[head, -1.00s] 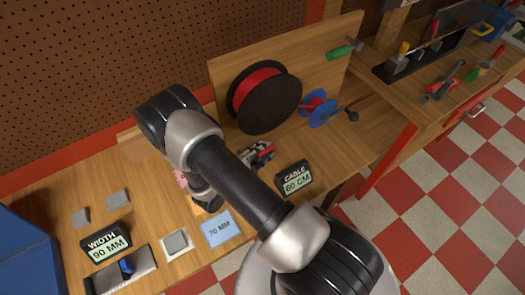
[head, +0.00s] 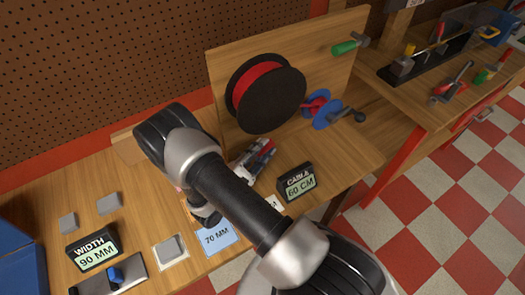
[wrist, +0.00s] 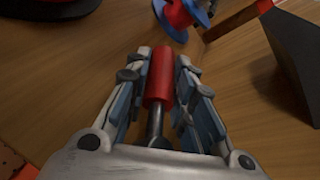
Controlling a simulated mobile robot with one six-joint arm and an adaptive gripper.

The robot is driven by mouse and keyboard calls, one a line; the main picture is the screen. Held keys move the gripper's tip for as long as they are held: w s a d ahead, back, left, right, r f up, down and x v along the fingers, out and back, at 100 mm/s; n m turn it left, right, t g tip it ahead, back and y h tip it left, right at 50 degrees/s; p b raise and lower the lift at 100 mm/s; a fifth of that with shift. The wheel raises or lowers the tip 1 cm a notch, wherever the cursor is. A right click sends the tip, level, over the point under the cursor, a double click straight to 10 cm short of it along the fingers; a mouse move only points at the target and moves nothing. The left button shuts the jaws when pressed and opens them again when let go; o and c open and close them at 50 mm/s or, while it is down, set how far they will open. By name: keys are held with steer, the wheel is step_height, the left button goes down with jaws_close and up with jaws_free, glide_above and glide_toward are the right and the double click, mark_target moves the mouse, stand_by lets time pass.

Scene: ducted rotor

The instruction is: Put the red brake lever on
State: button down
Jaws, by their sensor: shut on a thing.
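My gripper (wrist: 160,80) is shut on the red brake lever (wrist: 160,75), a red cylinder on a grey metal shaft that lies lengthwise between the two fingers in the wrist view. In the head view my gripper (head: 258,158) is beyond my arm, above the wooden bench and below the large black spool. The held lever is too small to make out clearly there. A blue and red reel with a dark crank (head: 321,110) stands to the right of the large spool. It also shows at the top of the wrist view (wrist: 183,14).
The large black spool with red cable (head: 265,93) stands against an upright wooden board (head: 215,65). A green-handled part (head: 345,47) sticks out of that board. The cable display (head: 299,184) stands at the bench's front edge. A blue 70 mm card (head: 217,237) lies left of it.

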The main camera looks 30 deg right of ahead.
steer(key=c, duration=1.7)
jaws_free()
steer(key=shift+o, duration=0.2)
